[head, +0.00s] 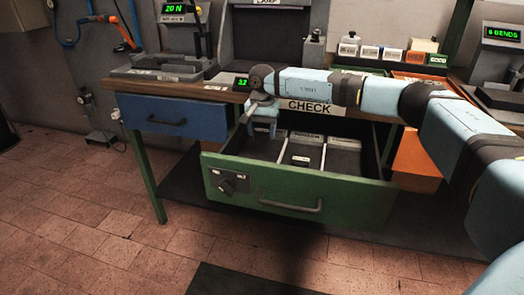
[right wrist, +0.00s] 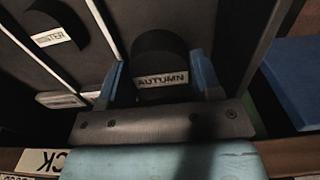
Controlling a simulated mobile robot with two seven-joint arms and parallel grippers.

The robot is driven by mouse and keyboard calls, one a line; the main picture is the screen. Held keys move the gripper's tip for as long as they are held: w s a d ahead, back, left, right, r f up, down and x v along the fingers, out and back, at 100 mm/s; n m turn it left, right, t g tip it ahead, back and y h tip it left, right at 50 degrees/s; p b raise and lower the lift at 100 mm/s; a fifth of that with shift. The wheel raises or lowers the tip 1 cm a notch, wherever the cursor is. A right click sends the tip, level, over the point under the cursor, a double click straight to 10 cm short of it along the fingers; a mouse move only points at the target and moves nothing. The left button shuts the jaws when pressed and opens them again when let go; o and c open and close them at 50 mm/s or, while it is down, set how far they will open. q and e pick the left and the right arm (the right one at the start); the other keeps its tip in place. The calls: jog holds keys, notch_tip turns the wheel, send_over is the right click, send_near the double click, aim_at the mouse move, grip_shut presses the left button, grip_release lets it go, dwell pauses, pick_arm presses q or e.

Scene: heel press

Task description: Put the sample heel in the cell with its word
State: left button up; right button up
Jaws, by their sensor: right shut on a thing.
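My right gripper (head: 262,131) points down into the leftmost cell of the open green drawer (head: 300,203). In the right wrist view it (right wrist: 160,88) is shut on a dark, round-backed heel (right wrist: 160,48) with a white label reading AUTUMN. The heel is within the cell's outline; whether it touches the cell floor I cannot tell. The adjoining middle cell holds another dark heel (head: 300,159), its label partly legible as "...TER" in the wrist view (right wrist: 50,36). The right cell (head: 343,160) looks empty. The leftmost cell's word is hidden. My left gripper is not in view.
Thin pale dividers (head: 279,149) separate the cells. A shut blue drawer (head: 178,118) is to the left. The bench top (head: 190,88) with a CHECK sign (head: 309,107) overhangs the drawer's back. Small boxes (head: 393,54) stand at the back right.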

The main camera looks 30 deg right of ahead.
aim_at(262, 154)
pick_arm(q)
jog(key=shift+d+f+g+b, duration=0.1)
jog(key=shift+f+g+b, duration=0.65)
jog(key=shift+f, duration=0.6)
pick_arm(e)
jog(key=shift+f, duration=2.95)
jog(key=shift+f, duration=0.15)
jog(key=o, duration=1)
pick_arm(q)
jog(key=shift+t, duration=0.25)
pick_arm(e)
notch_tip(262, 154, up, 12)
jog(key=p, duration=0.3)
jog(key=shift+f+p, duration=0.25)
jog(key=shift+p, duration=0.15)
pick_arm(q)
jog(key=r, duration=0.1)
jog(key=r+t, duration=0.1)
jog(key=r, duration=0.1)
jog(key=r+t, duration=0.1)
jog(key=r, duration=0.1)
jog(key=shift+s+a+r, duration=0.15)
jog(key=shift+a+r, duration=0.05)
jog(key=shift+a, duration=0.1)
pick_arm(e)
jog(key=shift+r, duration=0.45)
